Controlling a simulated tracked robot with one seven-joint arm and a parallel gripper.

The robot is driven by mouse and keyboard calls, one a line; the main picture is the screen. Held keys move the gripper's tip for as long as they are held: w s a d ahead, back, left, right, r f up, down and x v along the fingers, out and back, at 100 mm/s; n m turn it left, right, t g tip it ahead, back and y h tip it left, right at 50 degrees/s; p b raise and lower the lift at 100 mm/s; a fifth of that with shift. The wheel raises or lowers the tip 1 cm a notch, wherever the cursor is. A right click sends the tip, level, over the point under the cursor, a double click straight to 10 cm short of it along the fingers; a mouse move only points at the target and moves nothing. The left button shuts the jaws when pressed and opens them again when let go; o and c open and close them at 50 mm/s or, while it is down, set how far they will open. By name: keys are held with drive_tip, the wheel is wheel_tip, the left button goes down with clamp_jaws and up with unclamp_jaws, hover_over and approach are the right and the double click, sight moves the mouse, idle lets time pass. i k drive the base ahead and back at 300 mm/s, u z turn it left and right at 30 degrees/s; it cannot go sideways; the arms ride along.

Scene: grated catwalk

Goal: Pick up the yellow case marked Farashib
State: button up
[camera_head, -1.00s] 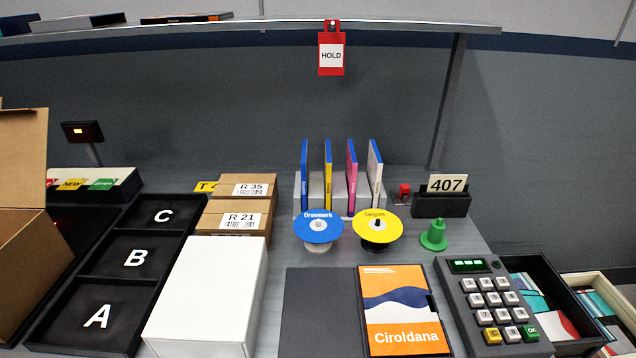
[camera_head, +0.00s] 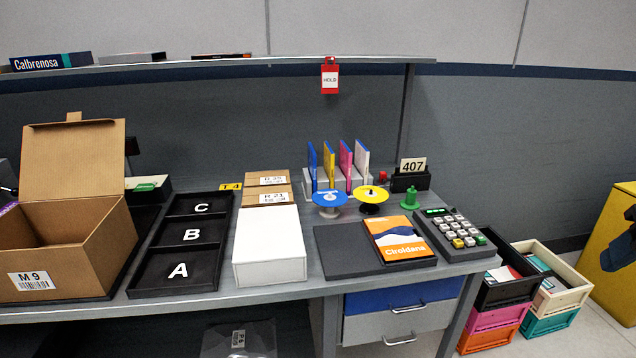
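A thin yellow case (camera_head: 329,164) stands upright in a grey rack (camera_head: 350,188) at the back of the bench. A blue case (camera_head: 313,165) is on its left, and a pink case (camera_head: 345,166) and a white case (camera_head: 361,165) are on its right. The spine lettering is too small to read, so I cannot tell if the yellow one says Farashib. A blue disc (camera_head: 330,197) marked on its rim and a yellow disc (camera_head: 371,194) sit on stands in front of the rack. My gripper is not in view.
An orange Ciroldana case (camera_head: 396,240) lies on the bench by a keypad (camera_head: 454,235). A white box (camera_head: 271,245), a black A-B-C tray (camera_head: 150,272) and an open cardboard box (camera_head: 99,254) fill the left. Stacked crates (camera_head: 500,318) stand on the floor to the right.

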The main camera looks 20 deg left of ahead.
sight(329, 154)
drive_tip(key=u, duration=0.5)
drive_tip(key=k, duration=0.1)
drive_tip(key=u, duration=0.55)
drive_tip(key=i, duration=0.7)
drive_tip(key=z, duration=3.05)
